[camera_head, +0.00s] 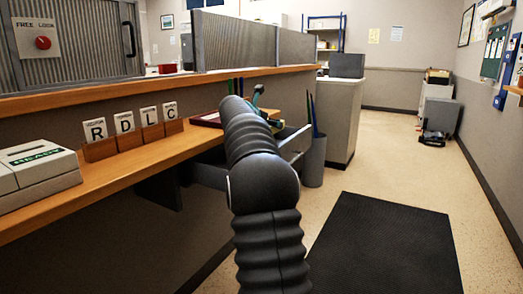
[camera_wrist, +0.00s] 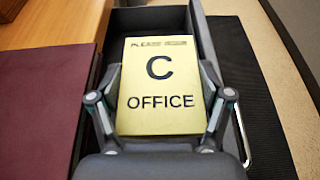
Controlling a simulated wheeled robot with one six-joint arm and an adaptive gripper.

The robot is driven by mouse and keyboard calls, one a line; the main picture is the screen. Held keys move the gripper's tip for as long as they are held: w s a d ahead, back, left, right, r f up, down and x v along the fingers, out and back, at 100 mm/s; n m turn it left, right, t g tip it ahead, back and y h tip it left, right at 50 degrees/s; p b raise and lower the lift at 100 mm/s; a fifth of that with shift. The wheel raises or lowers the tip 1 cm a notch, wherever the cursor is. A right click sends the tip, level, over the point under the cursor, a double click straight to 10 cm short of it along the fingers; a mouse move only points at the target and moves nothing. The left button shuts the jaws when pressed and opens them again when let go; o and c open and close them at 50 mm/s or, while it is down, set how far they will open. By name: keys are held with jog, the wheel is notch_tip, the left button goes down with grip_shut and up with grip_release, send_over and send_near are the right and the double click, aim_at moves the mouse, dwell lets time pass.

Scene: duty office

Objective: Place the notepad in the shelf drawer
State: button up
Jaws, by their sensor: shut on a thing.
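The notepad (camera_wrist: 160,117) is a yellow block marked "C OFFICE", seen in the wrist view between the two fingers of my gripper (camera_wrist: 160,72). The gripper is shut on its left and right sides. The notepad lies within the outline of the open grey drawer (camera_wrist: 205,45), whose walls show around it. I cannot tell whether it touches the drawer floor. In the head view the drawer (camera_head: 297,144) sticks out from under the counter. My arm hides the notepad and most of the gripper there.
A maroon flat item (camera_wrist: 42,110) lies on the wooden counter (camera_head: 130,160) just left of the drawer. Letter cards on wooden stands (camera_head: 125,140) are farther left. A grey bin (camera_head: 314,160) stands beyond the drawer; a black mat (camera_head: 385,245) covers open floor at right.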

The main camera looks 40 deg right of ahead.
notch_tip(320, 180, down, 9)
jog(key=shift+a+f+b, duration=0.1)
jog(key=shift+a+b, duration=0.05)
jog(key=shift+b, duration=0.95)
jog(key=shift+w+d+p, duration=0.4)
jog(key=shift+w+d, duration=0.2)
jog(key=shift+w, duration=0.3)
jog(key=shift+w+d+p, duration=0.4)
jog(key=shift+w+d, duration=0.15)
jog(key=shift+w, duration=0.3)
jog(key=shift+f, duration=0.5)
jog(key=shift+f+b, duration=0.15)
jog(key=shift+b, duration=0.15)
jog(key=o, duration=1.2)
jog(key=shift+o, duration=0.2)
jog(key=shift+b+v, duration=0.4)
jog(key=shift+v, duration=3.45)
